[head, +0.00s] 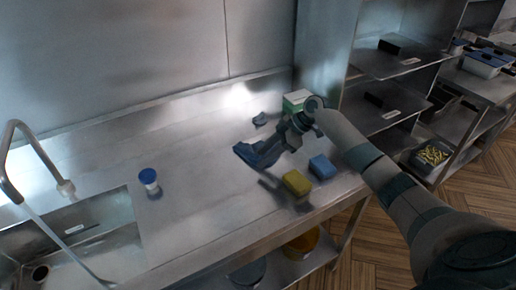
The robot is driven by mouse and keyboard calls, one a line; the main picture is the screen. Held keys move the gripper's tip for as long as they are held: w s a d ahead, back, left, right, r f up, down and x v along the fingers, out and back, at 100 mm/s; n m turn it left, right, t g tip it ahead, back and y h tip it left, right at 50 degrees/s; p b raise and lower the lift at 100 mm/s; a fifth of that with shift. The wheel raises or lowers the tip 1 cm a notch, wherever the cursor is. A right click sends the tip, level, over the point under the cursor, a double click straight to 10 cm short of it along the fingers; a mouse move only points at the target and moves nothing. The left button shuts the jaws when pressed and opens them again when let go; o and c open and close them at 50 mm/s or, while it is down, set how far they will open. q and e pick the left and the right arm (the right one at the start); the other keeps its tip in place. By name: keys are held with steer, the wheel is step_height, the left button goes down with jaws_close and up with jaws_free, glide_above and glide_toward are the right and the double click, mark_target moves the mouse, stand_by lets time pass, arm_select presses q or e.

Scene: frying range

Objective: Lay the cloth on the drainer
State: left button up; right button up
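My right gripper (271,143) reaches in from the right over the steel counter. A dark blue piece (256,154), which looks like the cloth, is at its end; I cannot clearly tell where gripper ends and cloth begins. A shadow lies on the counter just in front of it. Whether the fingers are closed is hard to see. I cannot make out a separate drainer; bare steel counter (205,160) lies between the gripper and the sink (105,215) at the left. My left gripper is not in view.
A yellow sponge (297,183) and a blue sponge (322,167) lie near the front edge. A green and white box (296,100) and a small dark item (260,120) are behind. A blue-lidded jar (149,181) stands beside the sink and tap (32,150). Shelves (400,62) stand right.

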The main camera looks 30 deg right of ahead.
steer(key=shift+s+a+r, duration=0.1)
steer(key=shift+s+r, duration=0.15)
steer(key=shift+r, duration=0.35)
steer(key=shift+p, duration=0.3)
step_height(320, 180, up, 7)
steer(key=s+a+p, duration=0.1)
steer(key=s+p, duration=0.1)
steer(key=p, duration=0.4)
steer(key=shift+s+a+p, duration=0.2)
steer(key=shift+s+p, duration=0.15)
steer(key=shift+c, duration=0.3)
